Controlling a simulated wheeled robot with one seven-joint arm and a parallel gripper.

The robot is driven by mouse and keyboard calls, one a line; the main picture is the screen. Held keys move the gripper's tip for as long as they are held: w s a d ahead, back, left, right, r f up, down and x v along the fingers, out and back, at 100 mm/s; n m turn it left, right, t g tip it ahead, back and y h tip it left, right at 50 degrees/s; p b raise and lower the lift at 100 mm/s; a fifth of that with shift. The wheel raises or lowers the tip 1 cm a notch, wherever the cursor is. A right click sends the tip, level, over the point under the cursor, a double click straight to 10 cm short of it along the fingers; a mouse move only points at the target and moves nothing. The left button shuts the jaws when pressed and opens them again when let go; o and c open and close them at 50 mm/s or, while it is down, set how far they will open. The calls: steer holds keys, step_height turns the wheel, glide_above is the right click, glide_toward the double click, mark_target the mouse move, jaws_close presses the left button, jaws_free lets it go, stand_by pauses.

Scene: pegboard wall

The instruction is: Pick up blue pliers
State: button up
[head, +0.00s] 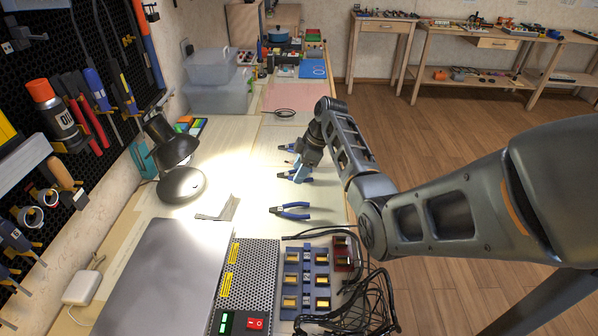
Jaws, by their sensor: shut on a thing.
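Several blue-handled pliers with dark jaws lie along the right part of the workbench. The nearest blue pliers (290,211) lie flat and apart from my gripper. The middle blue pliers (286,176) are at the fingers of my gripper (299,171), which points down from above and is shut on them. The arm and fingers hide part of these pliers. I cannot tell whether they are lifted off the bench. Another pair of blue pliers (285,147) lies just beyond, partly behind my gripper.
A black desk lamp (180,185) stands left of the pliers. A grey metal box (160,275), a module board (291,280) and tangled black cables (372,305) fill the near bench. A tool-hung pegboard (100,50) borders the left side. Clear plastic bins (215,98) stand farther back.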

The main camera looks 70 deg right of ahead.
step_height(320, 180, up, 4)
steer(key=shift+d+f, duration=0.1)
steer(key=shift+f, duration=0.15)
steer(key=s+d+r+b, duration=0.1)
steer(key=s+d+r, duration=0.4)
steer(key=s, duration=0.5)
step_height(320, 180, up, 2)
steer(key=shift+d+r+b, duration=0.2)
steer(key=shift+d+b, duration=0.2)
